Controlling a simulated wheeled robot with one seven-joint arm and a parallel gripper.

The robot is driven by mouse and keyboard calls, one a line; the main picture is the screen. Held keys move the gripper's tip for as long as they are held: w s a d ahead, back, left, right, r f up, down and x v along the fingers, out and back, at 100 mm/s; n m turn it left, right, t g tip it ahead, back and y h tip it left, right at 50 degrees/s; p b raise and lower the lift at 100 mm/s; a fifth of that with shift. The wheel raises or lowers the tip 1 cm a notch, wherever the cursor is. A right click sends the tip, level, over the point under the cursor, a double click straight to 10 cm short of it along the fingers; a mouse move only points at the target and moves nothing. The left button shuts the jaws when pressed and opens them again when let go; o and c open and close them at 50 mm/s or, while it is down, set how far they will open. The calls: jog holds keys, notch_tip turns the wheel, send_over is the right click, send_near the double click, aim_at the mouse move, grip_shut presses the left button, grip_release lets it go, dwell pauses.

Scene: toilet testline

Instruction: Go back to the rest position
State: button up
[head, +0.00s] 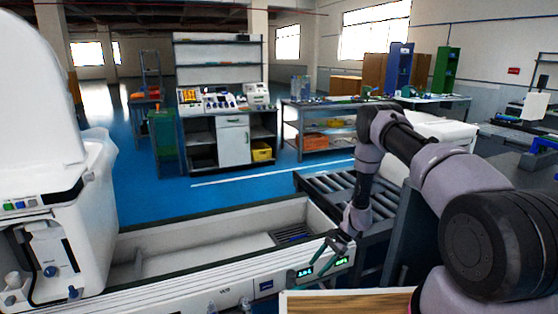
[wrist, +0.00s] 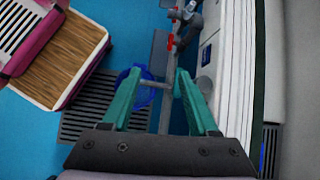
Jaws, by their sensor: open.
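My gripper (head: 322,258) hangs at the end of my bent arm in the head view, in front of the long white test bench (head: 165,286), near its green-lit displays (head: 304,271). In the wrist view, my gripper's two teal fingers (wrist: 158,78) are spread apart, with nothing held between them. A grey pipe with a blue round handle (wrist: 146,90) shows beyond and between the fingers. From these views I cannot tell whether the fingers touch it. The bench's white side (wrist: 232,70) runs along the right of the wrist view.
A roller conveyor (head: 335,190) lies behind my gripper. Workbenches with shelves (head: 228,140) stand farther back. Blue floor (head: 170,205) is open between them and the bench. A red handle (wrist: 171,42) is ahead in the wrist view.

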jog(key=w+r+n, duration=0.1)
jog(key=w+r, duration=0.1)
jog(key=r, duration=0.4)
jog(key=w+r, duration=0.3)
jog(key=r, duration=0.4)
jog(key=s+d+r+n+t+h, duration=0.1)
jog(key=s+d+r+n+t, duration=0.1)
jog(key=r, duration=1.4)
jog(key=s+d+r+n+t+h, duration=0.1)
jog(key=s+r+n+t, duration=0.1)
jog(key=r, duration=1.3)
jog(key=s+d+r+n+t+h, duration=0.1)
jog(key=s+d+r+n+t, duration=0.15)
jog(key=s+r, duration=1.05)
jog(key=s+d+r+t+h, duration=0.1)
jog(key=s+d+r, duration=0.1)
jog(key=s, duration=0.4)
jog(key=s+d+r+t+h, duration=0.1)
jog(key=s+d+r+t, duration=0.1)
jog(key=s+r, duration=0.3)
jog(key=shift+s+d+r, duration=0.15)
jog(key=shift+s+d, duration=0.1)
jog(key=shift+s, duration=0.85)
jog(key=shift+n, duration=0.25)
